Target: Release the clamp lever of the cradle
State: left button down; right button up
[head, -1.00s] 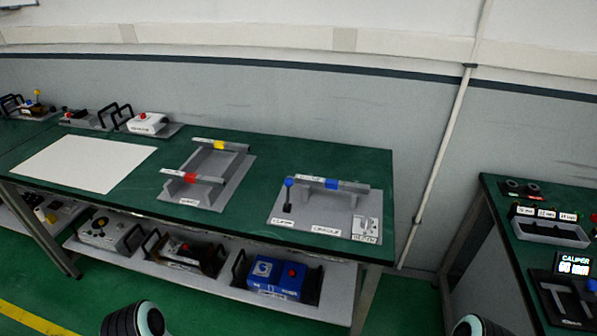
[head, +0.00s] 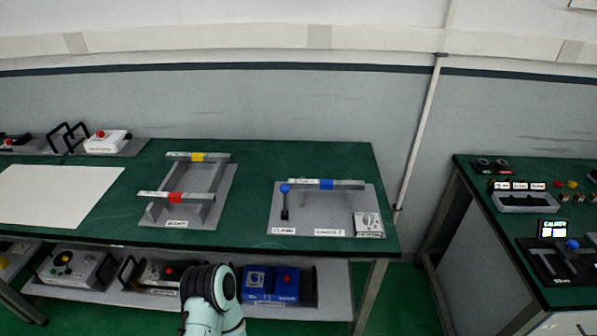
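The cradle (head: 356,222) is a grey plate with labels on the green table, right of the middle. A grey bar with a blue band (head: 326,185) lies across its supports. The clamp lever (head: 285,190) has a blue ball knob and stands upright at the plate's left side, above a label that seems to read CLAMP. A small white block with a label (head: 368,222) is at the plate's right. A pale arm link of mine with dark joint rings shows at the bottom, below the table edge. Neither gripper is in view.
A grey rack (head: 214,187) holding yellow-banded and red-banded bars stands left of the cradle. A white sheet (head: 55,190) lies further left. A blue box (head: 272,282) sits on the lower shelf. Another bench (head: 575,215) with instruments stands at the right, across a gap.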

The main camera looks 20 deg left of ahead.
aim_at(285, 188)
jog(key=j+z, duration=0.15)
jog(key=j, duration=0.2)
jog(key=k+j+z, duration=0.1)
jog(key=j, duration=0.25)
jog(key=k+j+z, duration=0.15)
jog(key=j, duration=0.15)
jog(key=k+j, duration=0.1)
jog(key=j, duration=0.25)
jog(key=k+j, duration=0.1)
jog(key=j, duration=0.2)
jog(key=k+j, duration=0.1)
jog(key=j, duration=0.25)
jog(key=z, duration=0.05)
